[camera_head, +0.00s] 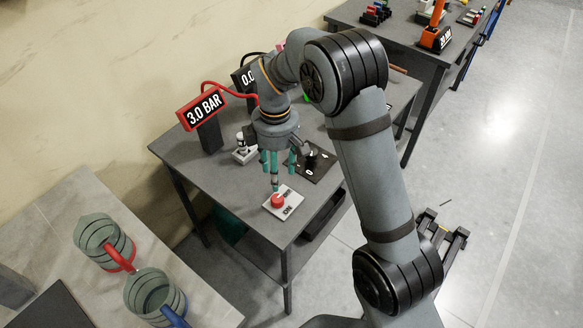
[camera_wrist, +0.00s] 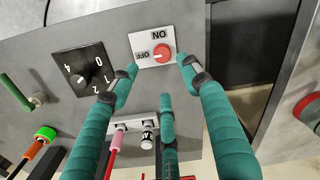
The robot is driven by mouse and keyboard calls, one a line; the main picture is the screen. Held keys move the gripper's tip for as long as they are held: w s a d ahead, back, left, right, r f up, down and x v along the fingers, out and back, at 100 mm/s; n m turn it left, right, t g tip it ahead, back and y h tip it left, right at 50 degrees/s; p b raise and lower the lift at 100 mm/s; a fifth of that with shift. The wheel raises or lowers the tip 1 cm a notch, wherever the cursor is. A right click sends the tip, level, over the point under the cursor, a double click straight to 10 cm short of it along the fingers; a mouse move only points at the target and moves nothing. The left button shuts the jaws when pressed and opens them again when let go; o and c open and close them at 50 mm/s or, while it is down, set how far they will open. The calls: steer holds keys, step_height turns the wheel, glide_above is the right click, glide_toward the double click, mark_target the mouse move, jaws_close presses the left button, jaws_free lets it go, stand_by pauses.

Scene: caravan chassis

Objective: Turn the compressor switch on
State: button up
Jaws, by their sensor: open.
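The compressor switch is a red round knob (camera_head: 278,201) on a white plate marked ON, near the front edge of the grey table in the head view. In the wrist view the red knob (camera_wrist: 161,54) sits at the right of the white plate (camera_wrist: 139,41), with OFF to its left and ON above it, upside down. I cannot tell which mark the knob points to. My gripper (camera_head: 275,182) has teal fingers and is open just above the knob. In the wrist view its fingertips (camera_wrist: 158,72) are spread on either side of the knob, and nothing is held.
A black numbered dial (camera_wrist: 84,78) lies beside the switch.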

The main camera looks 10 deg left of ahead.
mark_target(277, 198)
steer(key=f, duration=1)
steer(key=shift+s+a+f+p, duration=0.15)
steer(key=shift+s+a+p, duration=0.05)
steer(key=shift+s+p, duration=0.15)
steer(key=shift+c, duration=0.5)
steer(key=c, duration=1)
